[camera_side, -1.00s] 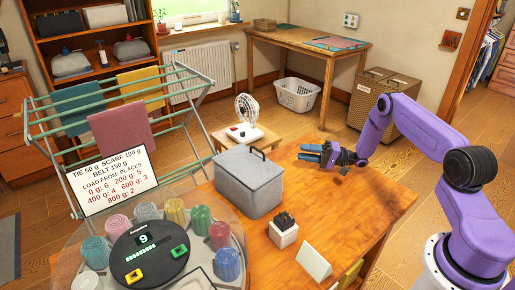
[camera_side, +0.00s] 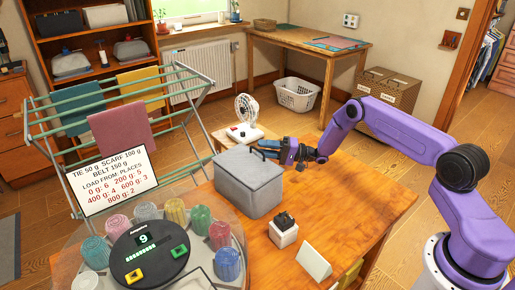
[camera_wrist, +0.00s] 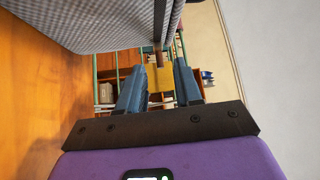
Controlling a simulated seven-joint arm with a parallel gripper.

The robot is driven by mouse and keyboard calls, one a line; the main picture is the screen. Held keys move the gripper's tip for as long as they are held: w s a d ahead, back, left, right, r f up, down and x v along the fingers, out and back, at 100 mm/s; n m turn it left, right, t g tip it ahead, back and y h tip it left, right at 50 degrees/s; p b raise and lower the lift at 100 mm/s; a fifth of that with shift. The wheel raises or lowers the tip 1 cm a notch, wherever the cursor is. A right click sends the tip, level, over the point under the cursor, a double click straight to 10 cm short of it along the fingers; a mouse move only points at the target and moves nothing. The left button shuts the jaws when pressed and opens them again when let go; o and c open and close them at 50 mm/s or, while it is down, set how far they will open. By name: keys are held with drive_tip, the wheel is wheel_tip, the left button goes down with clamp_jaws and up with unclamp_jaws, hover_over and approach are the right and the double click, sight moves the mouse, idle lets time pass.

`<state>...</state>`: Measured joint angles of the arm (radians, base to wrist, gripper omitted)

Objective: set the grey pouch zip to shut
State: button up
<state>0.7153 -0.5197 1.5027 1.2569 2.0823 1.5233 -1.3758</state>
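The grey pouch (camera_side: 248,190) is a box-shaped grey bag standing on the wooden table, with a seam around its top. In the wrist view its textured grey side (camera_wrist: 85,25) fills the upper left. My gripper (camera_side: 262,148) is at the pouch's upper far right corner, level with its top edge. In the wrist view my gripper (camera_wrist: 160,66) has its two blue-grey fingers apart. A small brown tab (camera_wrist: 158,56), perhaps the zip pull, hangs from the pouch edge and shows between the fingertips. I cannot tell whether the fingers touch it.
A white fan (camera_side: 245,118) stands on a small stand behind the pouch. A small dark-topped white pot (camera_side: 284,230) and a blank white card (camera_side: 314,262) are in front. A round turntable (camera_side: 150,252) with several rolled cloths is at the left. The table's right side is clear.

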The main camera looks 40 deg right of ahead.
drive_tip(key=shift+x, duration=1.45)
clamp_jaws()
drive_tip(key=shift+s, duration=0.15)
drive_tip(key=s+d, duration=0.1)
drive_tip(key=s, duration=1.4)
drive_tip(key=shift+d, duration=0.2)
